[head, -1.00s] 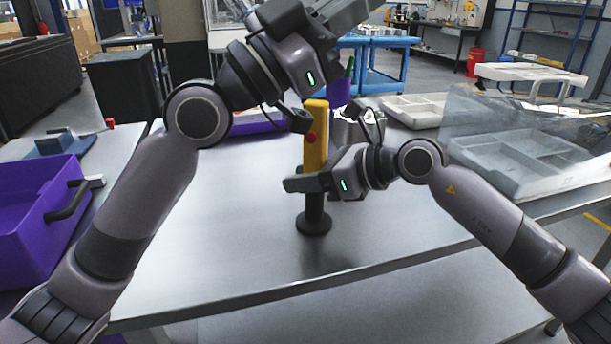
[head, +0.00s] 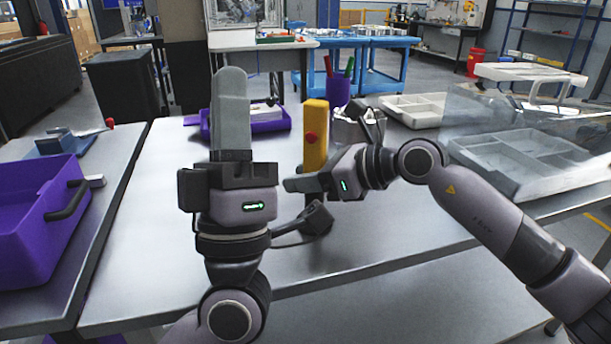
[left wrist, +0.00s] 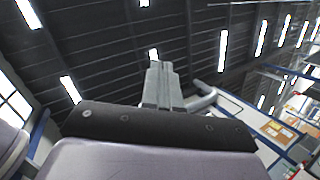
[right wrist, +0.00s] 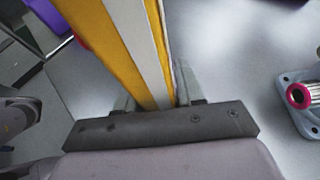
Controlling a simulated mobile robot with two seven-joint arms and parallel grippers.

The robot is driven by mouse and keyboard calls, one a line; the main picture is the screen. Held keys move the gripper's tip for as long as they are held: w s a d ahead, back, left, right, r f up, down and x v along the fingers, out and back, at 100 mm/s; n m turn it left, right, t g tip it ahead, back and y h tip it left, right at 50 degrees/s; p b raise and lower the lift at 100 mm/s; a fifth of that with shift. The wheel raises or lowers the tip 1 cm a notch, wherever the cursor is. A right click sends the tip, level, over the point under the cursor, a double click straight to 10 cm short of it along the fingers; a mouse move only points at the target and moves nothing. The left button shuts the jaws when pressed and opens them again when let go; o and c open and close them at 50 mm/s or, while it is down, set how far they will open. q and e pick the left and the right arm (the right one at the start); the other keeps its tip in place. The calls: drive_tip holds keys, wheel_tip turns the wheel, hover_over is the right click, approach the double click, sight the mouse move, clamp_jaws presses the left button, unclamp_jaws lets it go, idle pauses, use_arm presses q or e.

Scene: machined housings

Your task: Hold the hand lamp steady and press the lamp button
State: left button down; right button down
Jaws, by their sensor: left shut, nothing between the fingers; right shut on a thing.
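The hand lamp, a yellow upright body (head: 316,118) with a red button (head: 311,138), stands near the middle of the table in the head view. My right gripper (head: 303,185) is shut around the lamp's lower part from the right. In the right wrist view the yellow and grey lamp (right wrist: 112,30) runs between the fingers (right wrist: 155,100). My left gripper (head: 230,78) is shut and empty, pointing up, left of the lamp and apart from it. In the left wrist view its closed fingers (left wrist: 158,80) point toward the ceiling.
A purple crate (head: 30,235) stands at the left. Behind the lamp are a purple tray (head: 278,122), a purple cup (head: 337,92) with pens and a metal housing (head: 350,128). Grey compartment trays (head: 520,165) lie at the right, partly behind a clear panel. The front table is clear.

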use_arm(q)
wheel_tip(320, 180, down, 11)
drive_tip(key=w+d+m+g+h, duration=0.2)
drive_tip(key=m+g+h, duration=0.15)
drive_tip(key=h, duration=0.45)
approach(307, 117)
drive_tip(key=shift+w+d+r+n+g, duration=0.1)
drive_tip(key=shift+w+r, duration=0.2)
drive_tip(key=shift+r, duration=0.3)
drive_tip(key=shift+w+a+r+n+g, duration=0.1)
drive_tip(key=shift+w+r, duration=0.25)
drive_tip(key=shift+r, duration=0.2)
drive_tip(key=shift+w+d+r+n+g, duration=0.1)
drive_tip(key=shift+w+r, duration=0.2)
drive_tip(key=shift+r, duration=0.3)
drive_tip(key=shift+w, duration=0.15)
drive_tip(key=shift+w+d, duration=0.2)
drive_tip(key=shift+w, duration=0.15)
idle(0.4)
drive_tip(key=shift+s+a, duration=0.2)
drive_tip(key=shift+s, duration=0.3)
drive_tip(key=shift+s, duration=0.1)
